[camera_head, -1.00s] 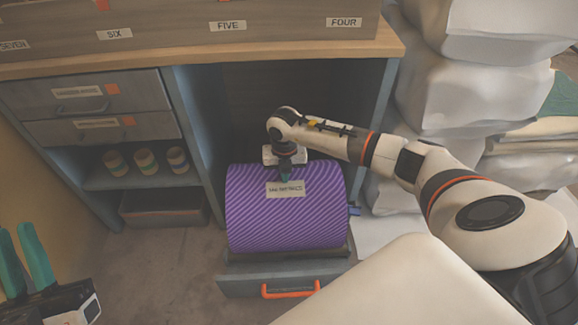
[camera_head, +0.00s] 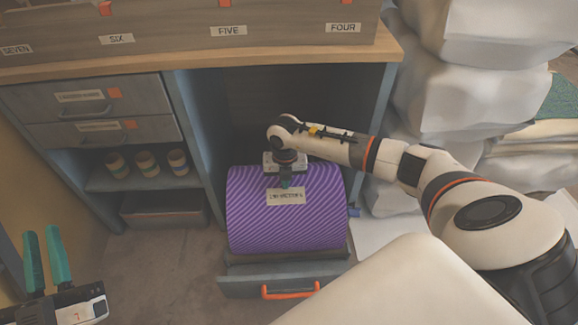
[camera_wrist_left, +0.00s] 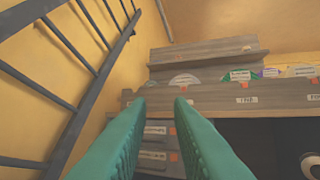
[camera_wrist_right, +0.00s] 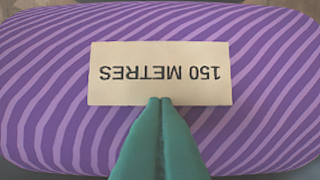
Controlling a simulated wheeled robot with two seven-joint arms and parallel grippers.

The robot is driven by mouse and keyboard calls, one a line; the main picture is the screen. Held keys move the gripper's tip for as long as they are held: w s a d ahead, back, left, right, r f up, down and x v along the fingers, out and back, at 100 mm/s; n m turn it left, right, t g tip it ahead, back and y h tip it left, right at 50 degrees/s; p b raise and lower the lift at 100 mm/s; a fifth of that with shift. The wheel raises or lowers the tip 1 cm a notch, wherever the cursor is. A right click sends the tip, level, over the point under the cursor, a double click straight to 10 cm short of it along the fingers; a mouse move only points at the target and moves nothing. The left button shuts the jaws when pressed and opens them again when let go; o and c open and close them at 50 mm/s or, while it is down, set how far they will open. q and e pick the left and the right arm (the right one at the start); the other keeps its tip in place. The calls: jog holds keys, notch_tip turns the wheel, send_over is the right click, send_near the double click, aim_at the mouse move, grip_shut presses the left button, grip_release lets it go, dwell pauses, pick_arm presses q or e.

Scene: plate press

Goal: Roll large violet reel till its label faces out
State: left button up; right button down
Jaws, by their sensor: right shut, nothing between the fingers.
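The large violet reel (camera_head: 285,225) has diagonal stripes and lies on its side in the low pulled-out drawer of the cabinet. Its cream label (camera_head: 286,197) is on the upper front of the reel; in the right wrist view the label (camera_wrist_right: 160,72) reads "150 METRES", upside down there. My right gripper (camera_head: 286,185) points down, shut and empty, its tips at the label's edge; the right wrist view shows the closed tips (camera_wrist_right: 160,100) there. Whether they press on it I cannot tell. My left gripper (camera_head: 45,262) is open and empty at the far left, its fingers apart in the left wrist view (camera_wrist_left: 163,103).
The drawer front with an orange handle (camera_head: 290,289) is below the reel. Cups (camera_head: 146,163) stand on a shelf to the left. White wrapped stacks (camera_head: 440,100) stand at the right. A dark ladder (camera_wrist_left: 75,75) is on the left wall. Floor left of the drawer is clear.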

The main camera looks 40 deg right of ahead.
aim_at(285, 208)
pick_arm(q)
jog(key=shift+f, duration=0.2)
pick_arm(e)
jog(key=shift+s+a+f, duration=0.1)
jog(key=shift+s+f, duration=0.1)
jog(key=shift+s, duration=0.05)
jog(key=shift+s+a+p, duration=0.35)
jog(key=shift+s+p, duration=0.2)
jog(key=shift+p, duration=0.1)
pick_arm(q)
jog(key=shift+w+a+f+g+y, duration=0.1)
jog(key=shift+w+f+g+y, duration=0.15)
jog(key=shift+f+g, duration=0.6)
jog(key=shift+w+a+f+g+y, duration=0.1)
jog(key=shift+w+f+g+y, duration=0.1)
jog(key=shift+f+g, duration=0.6)
jog(key=shift+w+a+f+g+y, duration=0.1)
jog(key=shift+w+f+g+y, duration=0.15)
jog(key=shift+f+g, duration=0.55)
pick_arm(e)
jog(key=shift+s+a, duration=0.1)
jog(key=shift+s, duration=0.1)
pick_arm(q)
jog(key=shift+f+t, duration=0.25)
pick_arm(e)
jog(key=shift+f, duration=0.1)
